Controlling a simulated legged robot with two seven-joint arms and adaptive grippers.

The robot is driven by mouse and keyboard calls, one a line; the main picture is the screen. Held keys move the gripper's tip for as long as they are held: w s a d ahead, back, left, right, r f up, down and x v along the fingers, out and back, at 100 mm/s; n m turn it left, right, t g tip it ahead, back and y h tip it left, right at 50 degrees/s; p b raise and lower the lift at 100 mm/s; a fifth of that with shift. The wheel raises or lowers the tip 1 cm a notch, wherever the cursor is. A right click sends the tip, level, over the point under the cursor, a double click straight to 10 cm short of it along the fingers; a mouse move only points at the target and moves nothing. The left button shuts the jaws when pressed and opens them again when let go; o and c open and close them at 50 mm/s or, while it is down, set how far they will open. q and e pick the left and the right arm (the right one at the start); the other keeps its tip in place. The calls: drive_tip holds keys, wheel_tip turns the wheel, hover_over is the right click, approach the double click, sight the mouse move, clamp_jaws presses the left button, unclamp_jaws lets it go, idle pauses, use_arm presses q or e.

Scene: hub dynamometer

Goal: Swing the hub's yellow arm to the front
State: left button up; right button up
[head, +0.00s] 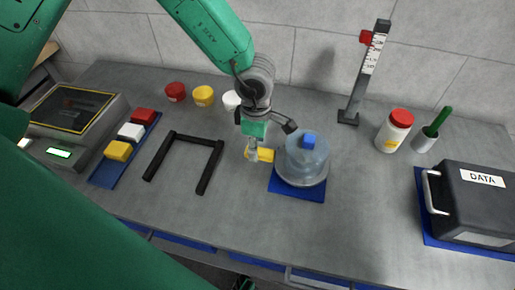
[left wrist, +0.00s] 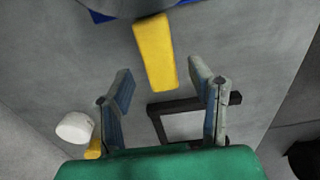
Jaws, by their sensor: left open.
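The hub (head: 308,165) is a pale blue see-through drum with a blue block on top, standing on a blue mat (head: 312,194). Its yellow arm (head: 264,154) sticks out to the left in the head view. My left gripper (head: 269,138) is open at the arm, left of the drum. In the left wrist view the yellow arm (left wrist: 154,52) reaches down from the hub's edge (left wrist: 120,6), and its free end lies between the fingers of my left gripper (left wrist: 162,72). Gaps show on both sides, and I see no contact. My right gripper is not in view.
A black U-shaped frame (head: 212,166) lies left of the hub. Red (head: 175,92), yellow (head: 203,96) and white (head: 231,100) cups stand behind it. A scale post (head: 364,78), a red-capped jar (head: 393,131) and a DATA case (head: 472,205) are to the right. The front bench is clear.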

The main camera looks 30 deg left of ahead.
use_arm(q)
drive_tip(key=shift+a+f, duration=0.2)
drive_tip(key=shift+f, duration=0.35)
drive_tip(key=shift+a+f, duration=0.2)
drive_tip(key=shift+f, duration=0.3)
drive_tip(key=shift+d, duration=0.25)
drive_tip(key=shift+c, duration=0.4)
drive_tip(key=shift+d+r, duration=0.1)
drive_tip(key=shift+d, duration=0.1)
clamp_jaws()
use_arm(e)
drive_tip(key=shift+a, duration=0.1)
use_arm(q)
drive_tip(key=shift+a, duration=0.1)
drive_tip(key=shift+s, duration=0.15)
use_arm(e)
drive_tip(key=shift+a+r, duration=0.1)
